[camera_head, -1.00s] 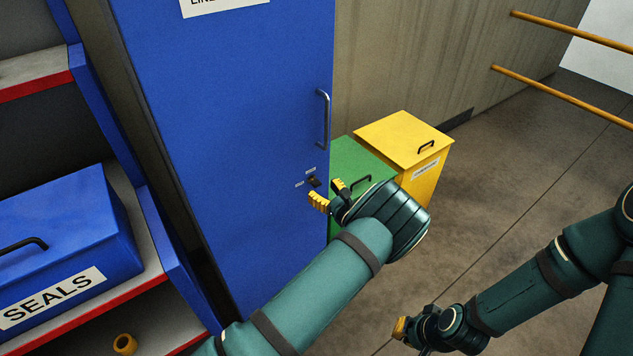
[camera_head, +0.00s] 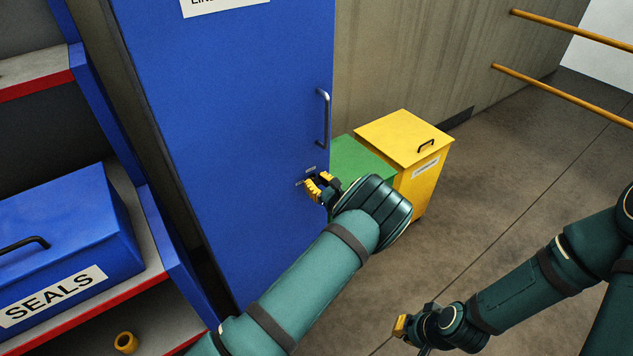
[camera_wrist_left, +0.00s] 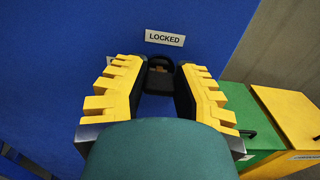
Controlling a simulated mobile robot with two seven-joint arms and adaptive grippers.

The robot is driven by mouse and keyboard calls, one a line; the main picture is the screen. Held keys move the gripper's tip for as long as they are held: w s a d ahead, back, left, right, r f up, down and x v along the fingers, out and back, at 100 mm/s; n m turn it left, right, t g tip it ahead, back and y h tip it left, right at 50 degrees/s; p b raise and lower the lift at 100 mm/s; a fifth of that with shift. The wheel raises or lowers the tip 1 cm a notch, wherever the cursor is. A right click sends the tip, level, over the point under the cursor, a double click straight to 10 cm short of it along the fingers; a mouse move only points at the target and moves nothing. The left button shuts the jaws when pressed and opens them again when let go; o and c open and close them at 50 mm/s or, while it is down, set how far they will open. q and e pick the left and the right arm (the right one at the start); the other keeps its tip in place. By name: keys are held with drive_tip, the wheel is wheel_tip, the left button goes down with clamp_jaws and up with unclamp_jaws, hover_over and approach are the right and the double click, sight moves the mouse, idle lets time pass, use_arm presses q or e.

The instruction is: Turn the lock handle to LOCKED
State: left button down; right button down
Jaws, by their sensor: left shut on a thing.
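The blue cabinet door (camera_head: 235,130) carries a small dark lock handle, which my left gripper mostly hides in the head view. In the left wrist view the lock handle (camera_wrist_left: 160,72) shows between the yellow fingertips, just below a white LOCKED label (camera_wrist_left: 165,38). A second label at its left is mostly covered by a finger. My left gripper (camera_head: 322,187) is shut on the handle; it also shows in the left wrist view (camera_wrist_left: 158,82). My right gripper (camera_head: 403,327) hangs low over the floor, away from the door; its jaw opening is unclear.
A vertical door pull (camera_head: 323,118) sits above the lock. A green bin (camera_head: 358,158) and a yellow bin (camera_head: 405,140) stand right of the door. Shelves with a blue SEALS box (camera_head: 60,240) and a yellow ring (camera_head: 126,342) are at left. Floor at right is clear.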

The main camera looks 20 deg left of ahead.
drive_tip(key=shift+f, duration=0.1)
use_arm(q)
drive_tip(key=shift+a+n+b, duration=0.1)
drive_tip(key=shift+n+b, duration=0.8)
drive_tip(key=shift+b, duration=0.1)
drive_tip(key=n+b, duration=0.6)
drive_tip(key=shift+f, duration=0.2)
drive_tip(key=n+b, duration=0.5)
drive_tip(key=b, duration=0.1)
drive_tip(key=shift+s+a+f+n+b, duration=0.1)
drive_tip(key=shift+n+b, duration=0.2)
drive_tip(key=shift+n, duration=0.1)
drive_tip(key=n+b, duration=0.2)
drive_tip(key=b, duration=0.2)
drive_tip(key=shift+n, duration=0.4)
drive_tip(key=shift+n+b, duration=0.8)
use_arm(e)
wheel_tip(320, 180, down, 21)
drive_tip(key=shift+s+a, duration=0.3)
drive_tip(key=shift+s, duration=0.1)
use_arm(q)
drive_tip(key=shift+r, duration=0.2)
